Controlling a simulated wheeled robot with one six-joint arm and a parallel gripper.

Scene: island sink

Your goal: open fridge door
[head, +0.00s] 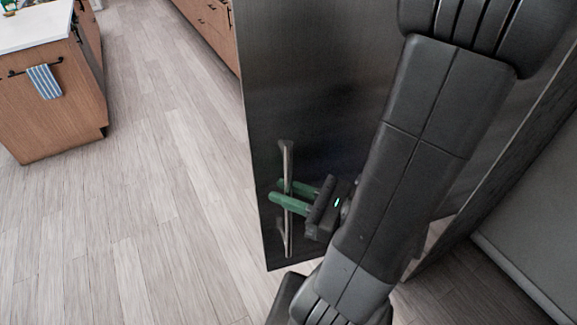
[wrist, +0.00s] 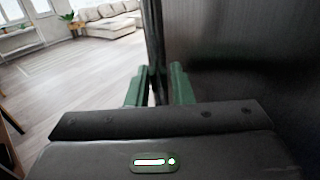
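The fridge door (head: 320,90) is a tall dark steel panel in the middle of the head view. Its handle (head: 287,155) is an upright silver bar near the door's left edge. My gripper (head: 281,192) reaches from the right, with one green finger on each side of the handle. The door face (wrist: 240,50) fills the right of that view.
A wooden island (head: 55,95) with a white top and a striped towel (head: 44,82) stands at the left. Wooden drawers (head: 212,20) are behind the door. The floor (head: 150,200) left of the door is clear. A beige sofa (wrist: 110,22) is far off.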

